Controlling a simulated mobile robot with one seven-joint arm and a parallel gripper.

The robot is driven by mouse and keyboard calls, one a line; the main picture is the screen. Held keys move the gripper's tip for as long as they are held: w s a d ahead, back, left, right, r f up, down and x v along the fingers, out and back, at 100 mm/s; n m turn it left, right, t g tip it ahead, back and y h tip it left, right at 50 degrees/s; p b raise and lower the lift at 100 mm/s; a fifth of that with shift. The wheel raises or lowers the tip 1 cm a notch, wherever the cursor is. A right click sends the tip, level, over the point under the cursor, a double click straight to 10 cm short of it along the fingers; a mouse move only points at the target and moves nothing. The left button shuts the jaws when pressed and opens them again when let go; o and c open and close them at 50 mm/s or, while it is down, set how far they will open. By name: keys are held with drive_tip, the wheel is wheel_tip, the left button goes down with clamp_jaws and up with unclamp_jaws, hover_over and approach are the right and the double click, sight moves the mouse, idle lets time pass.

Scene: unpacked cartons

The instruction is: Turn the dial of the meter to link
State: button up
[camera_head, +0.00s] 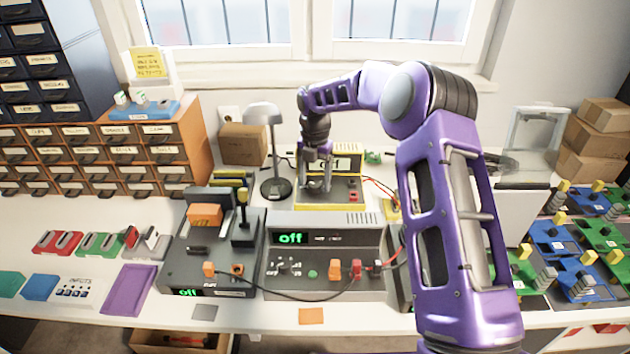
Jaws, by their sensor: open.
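My gripper (316,187) is open, pointing down in front of a yellow-edged box (332,205) at the back of the bench. Red leads run from the right side of this box, and my gripper covers part of its face. A grey box (372,290) stands nearer, with a green "off" display (291,238) and a small dial (289,267) at its left. No label tells me which box is the meter. No dial shows clearly on the yellow-edged box, and I cannot tell whether my fingers touch anything there. The word link is not readable.
A dark station (190,255) with an orange block and its own "off" display stands left of the grey box. A lamp (275,187) stands left of my gripper. A dark cable crosses the front. Blue and green boards (575,270) fill the right.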

drive_tip(key=shift+f, duration=0.2)
drive_tip(key=shift+c, duration=0.2)
clamp_jaws()
